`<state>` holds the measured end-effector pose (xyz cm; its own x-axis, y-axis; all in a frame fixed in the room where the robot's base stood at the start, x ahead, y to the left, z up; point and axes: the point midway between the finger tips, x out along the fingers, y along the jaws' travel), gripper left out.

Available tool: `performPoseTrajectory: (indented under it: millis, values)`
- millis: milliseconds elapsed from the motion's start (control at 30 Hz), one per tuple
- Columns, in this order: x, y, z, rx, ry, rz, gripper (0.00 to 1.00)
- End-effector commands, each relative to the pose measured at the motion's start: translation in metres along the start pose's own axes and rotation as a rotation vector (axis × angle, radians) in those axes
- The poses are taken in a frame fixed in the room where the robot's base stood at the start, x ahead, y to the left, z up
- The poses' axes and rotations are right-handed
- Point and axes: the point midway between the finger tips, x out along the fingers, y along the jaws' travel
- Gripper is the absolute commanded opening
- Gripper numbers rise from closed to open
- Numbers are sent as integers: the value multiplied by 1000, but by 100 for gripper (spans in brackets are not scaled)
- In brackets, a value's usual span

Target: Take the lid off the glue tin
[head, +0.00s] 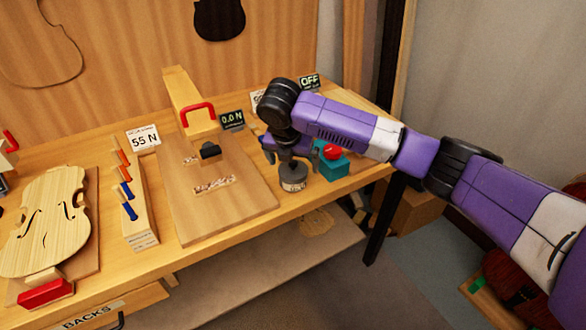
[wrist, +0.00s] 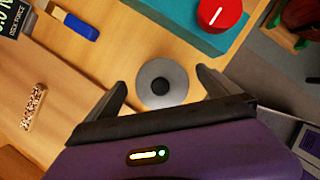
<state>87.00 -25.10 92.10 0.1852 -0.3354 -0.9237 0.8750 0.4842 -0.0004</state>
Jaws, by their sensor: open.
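My gripper (head: 291,160) is directly above the tin, pointing down. In the wrist view its two open fingers (wrist: 160,82) stand on either side of the lid, apart from it. In the head view the gripper hides most of the lid.
A wooden board (head: 235,200) with a small black block (head: 209,150) lies to the left. The bench's front edge (head: 268,222) is close. A blue-handled tool (wrist: 74,22) lies nearby.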

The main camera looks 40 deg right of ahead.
Motion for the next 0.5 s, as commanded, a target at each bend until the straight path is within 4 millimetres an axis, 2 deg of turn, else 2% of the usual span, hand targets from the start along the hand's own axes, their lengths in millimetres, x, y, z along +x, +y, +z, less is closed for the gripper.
performPoseTrajectory:
  millis: [33,333,367,500]
  values:
    - [0,0,0,0,0,0,100]
    - [0,0,0,0,0,0,41]
    - [0,0,0,0,0,0,38]
    - [-1,0,0,0,0,0,38]
